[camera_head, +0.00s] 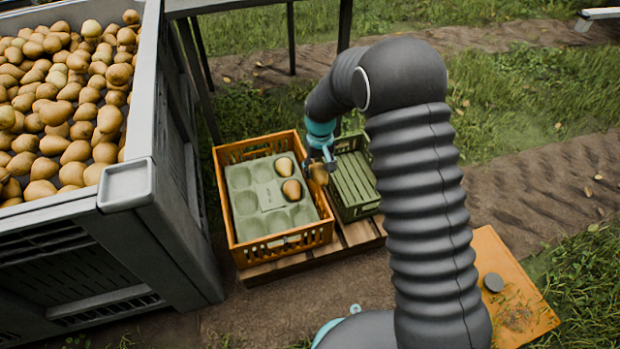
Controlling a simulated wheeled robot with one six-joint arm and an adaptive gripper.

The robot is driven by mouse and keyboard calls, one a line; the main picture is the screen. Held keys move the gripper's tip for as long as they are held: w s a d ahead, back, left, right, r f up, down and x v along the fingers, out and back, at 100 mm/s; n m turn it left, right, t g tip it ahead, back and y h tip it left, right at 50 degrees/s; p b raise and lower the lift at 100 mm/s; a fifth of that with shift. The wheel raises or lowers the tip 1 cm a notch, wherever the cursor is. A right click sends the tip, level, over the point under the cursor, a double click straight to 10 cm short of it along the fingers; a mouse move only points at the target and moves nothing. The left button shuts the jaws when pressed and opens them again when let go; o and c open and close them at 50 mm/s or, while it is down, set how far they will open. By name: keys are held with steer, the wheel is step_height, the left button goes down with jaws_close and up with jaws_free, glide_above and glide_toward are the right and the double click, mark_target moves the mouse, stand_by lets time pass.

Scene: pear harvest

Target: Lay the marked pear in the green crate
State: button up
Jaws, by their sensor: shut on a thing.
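My gripper (320,163) is shut on a brownish-yellow pear (319,174). It holds the pear near the left rim of the green crate, by the gap between that crate and the orange crate. I cannot make out a mark on the pear or its exact height. The green crate (367,211) has a slatted inside, and no pear shows in the part I can see. My arm covers some of its back and right side. An orange crate (236,246) stands to its left. It holds a grey-green moulded tray (247,204) with two pears (284,166) (291,190) in its right hollows.
A large grey bin (170,215) full of pears (60,110) stands at the left. Both crates rest on a wooden pallet (345,243). A dark table frame (345,25) stands behind. An orange board (520,295) lies at the lower right. Grass and dirt surround them.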

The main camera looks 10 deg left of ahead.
steer(key=w+d+p, duration=0.1)
steer(key=w+d, duration=0.4)
steer(key=w, duration=0.7)
steer(key=w+d+f+p, duration=0.1)
steer(key=w+d, duration=0.4)
steer(key=w, duration=0.7)
steer(key=shift+w+d, duration=0.2)
steer(key=shift+f, duration=0.1)
step_height(320, 180, down, 8)
steer(key=b, duration=0.5)
steer(key=shift+f, duration=0.2)
stand_by(1.1)
steer(key=shift+s+f, duration=0.15)
steer(key=shift+f, duration=0.05)
stand_by(0.3)
steer(key=o, duration=1.3)
steer(key=shift+f, duration=0.1)
